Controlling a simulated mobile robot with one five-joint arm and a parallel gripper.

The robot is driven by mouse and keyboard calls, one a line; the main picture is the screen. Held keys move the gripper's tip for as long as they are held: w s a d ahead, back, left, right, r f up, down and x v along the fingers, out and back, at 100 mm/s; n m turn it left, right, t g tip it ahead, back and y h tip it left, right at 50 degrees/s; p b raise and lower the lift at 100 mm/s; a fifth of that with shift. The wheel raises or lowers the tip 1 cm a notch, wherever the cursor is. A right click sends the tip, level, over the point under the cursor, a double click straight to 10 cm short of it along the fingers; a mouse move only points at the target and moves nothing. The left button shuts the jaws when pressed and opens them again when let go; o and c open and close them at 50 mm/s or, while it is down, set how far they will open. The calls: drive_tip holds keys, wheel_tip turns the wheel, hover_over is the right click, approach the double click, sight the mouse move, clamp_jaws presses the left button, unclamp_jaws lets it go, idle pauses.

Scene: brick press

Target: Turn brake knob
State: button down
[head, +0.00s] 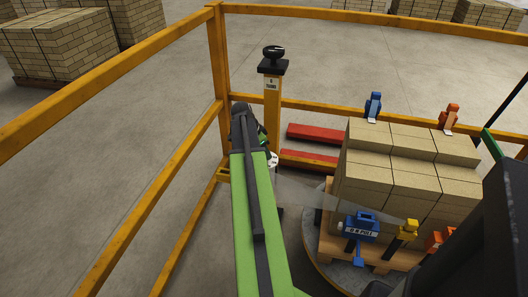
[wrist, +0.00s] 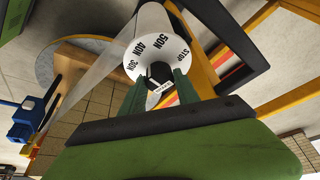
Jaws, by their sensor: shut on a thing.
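The brake knob (wrist: 159,71) is a small black knob at the centre of a white round dial (wrist: 135,57). The dial is marked 30N, 40N, 50N and STOP. My gripper (wrist: 160,80) has its two green fingers closed on either side of the knob, touching it. A small white tag shows on the knob's near side; I cannot tell which mark the knob is set to. In the head view the dial (head: 273,160) peeks out beside the end of my green arm, which hides the knob and most of my gripper.
Translucent film (head: 310,194) runs from the white roll (wrist: 153,22) to the stacked bricks (head: 375,165) on a round turntable (head: 314,237). Orange rails (head: 217,60) and a post with a black knob (head: 273,52) stand nearby. Blue (head: 361,228) and yellow (head: 408,230) clamps sit by the bricks.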

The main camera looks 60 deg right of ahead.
drive_tip(key=shift+a, duration=0.1)
idle(0.3)
drive_tip(key=c, duration=0.9)
unclamp_jaws()
drive_tip(key=p+v, duration=1.6)
drive_tip(key=v, duration=0.1)
drive_tip(key=shift+r, duration=0.2)
drive_tip(key=shift+w, duration=0.1)
